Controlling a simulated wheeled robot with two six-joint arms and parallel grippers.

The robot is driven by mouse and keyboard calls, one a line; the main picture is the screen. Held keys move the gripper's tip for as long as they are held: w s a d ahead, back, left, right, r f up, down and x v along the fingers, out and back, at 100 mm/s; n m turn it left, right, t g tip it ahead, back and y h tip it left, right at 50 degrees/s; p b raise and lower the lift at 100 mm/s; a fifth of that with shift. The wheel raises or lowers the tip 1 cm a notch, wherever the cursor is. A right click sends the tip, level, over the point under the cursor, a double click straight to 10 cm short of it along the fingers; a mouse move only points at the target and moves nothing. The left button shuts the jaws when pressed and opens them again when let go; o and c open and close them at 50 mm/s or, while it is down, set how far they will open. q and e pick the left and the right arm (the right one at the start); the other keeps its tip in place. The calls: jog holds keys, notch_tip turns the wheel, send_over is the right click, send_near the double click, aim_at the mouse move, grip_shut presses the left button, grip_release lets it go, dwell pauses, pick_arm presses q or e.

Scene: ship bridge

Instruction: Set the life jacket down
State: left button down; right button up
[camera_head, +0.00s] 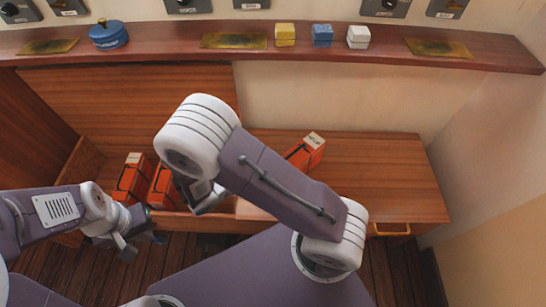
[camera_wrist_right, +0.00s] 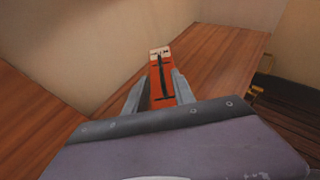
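An orange life jacket (camera_head: 305,152) with a pale top end shows behind my right forearm, over the right part of the wooden bench (camera_head: 385,180). In the right wrist view this life jacket (camera_wrist_right: 161,75) lies between the two fingers of my right gripper (camera_wrist_right: 158,90), which look shut on it. Whether its far end touches the bench top, I cannot tell. In the head view my right forearm hides the right fingers. My left gripper (camera_head: 142,244) is low at the left, its fingers apart and empty.
Two more orange jackets (camera_head: 133,180) (camera_head: 163,187) stand in an open bench compartment at the left, its lid (camera_head: 140,95) raised. A shelf (camera_head: 380,58) above holds a blue pot (camera_head: 108,35) and small yellow, blue and white boxes.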

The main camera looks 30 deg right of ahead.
jog(key=s+f+m+g+y, duration=0.2)
jog(key=s+m+g+y, duration=0.55)
jog(key=m, duration=0.55)
jog(key=w+m+t+y, duration=0.1)
jog(key=m+y, duration=0.1)
jog(key=m, duration=0.1)
jog(key=a+r+m+t+y, duration=0.1)
jog(key=m+t, duration=0.1)
jog(key=w+a+r+m+t+y, duration=0.1)
jog(key=m+t+y, duration=0.1)
jog(key=m, duration=0.1)
jog(key=shift+w+a+r+m+y, duration=0.2)
jog(key=shift+w+a+m+y, duration=0.05)
jog(key=shift+w+m+y, duration=0.1)
